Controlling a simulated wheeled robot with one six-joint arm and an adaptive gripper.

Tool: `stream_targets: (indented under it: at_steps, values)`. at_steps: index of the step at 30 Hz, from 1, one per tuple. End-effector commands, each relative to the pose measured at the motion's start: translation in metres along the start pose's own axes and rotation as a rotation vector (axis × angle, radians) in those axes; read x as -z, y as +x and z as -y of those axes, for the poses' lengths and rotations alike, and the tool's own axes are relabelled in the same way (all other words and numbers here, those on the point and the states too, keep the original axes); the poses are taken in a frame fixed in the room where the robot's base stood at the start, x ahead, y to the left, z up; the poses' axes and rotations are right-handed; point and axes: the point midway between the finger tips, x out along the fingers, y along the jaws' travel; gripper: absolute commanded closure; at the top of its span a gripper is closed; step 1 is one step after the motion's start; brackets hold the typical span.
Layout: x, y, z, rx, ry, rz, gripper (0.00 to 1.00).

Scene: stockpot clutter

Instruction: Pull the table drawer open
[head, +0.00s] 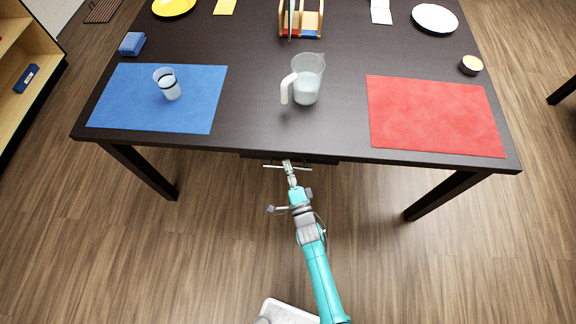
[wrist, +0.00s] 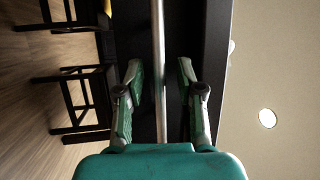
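The dark table (head: 250,135) has a dark drawer (head: 325,159) under its front edge, mostly hidden below the top in the head view. A thin pale bar handle (head: 304,168) runs across the drawer front. In the wrist view the handle (wrist: 158,45) is a grey metal bar running up the picture in front of the dark drawer front (wrist: 181,35). My gripper (head: 288,164) is at the handle's middle. In the wrist view my gripper (wrist: 160,66) is open, with one finger on each side of the bar and gaps showing. The drawer looks shut or nearly so.
On the table are a blue mat (head: 130,105) with a glass (head: 171,90), a pitcher (head: 308,80), a red mat (head: 435,115) and a small bowl (head: 470,65). Table legs (head: 145,172) (head: 445,195) stand on both sides. The floor in front is clear.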

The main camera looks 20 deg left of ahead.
Motion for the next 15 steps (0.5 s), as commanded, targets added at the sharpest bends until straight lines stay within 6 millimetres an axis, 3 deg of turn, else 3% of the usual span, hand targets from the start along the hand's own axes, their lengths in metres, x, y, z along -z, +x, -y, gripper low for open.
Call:
stream_targets:
  at_steps: [11,15]
  values:
    - [-0.0002,0.0047,-0.0006,-0.001,0.000,0.000,0.63]
    - [-0.0002,0.0046,-0.0005,-0.001,0.000,0.000,0.98]
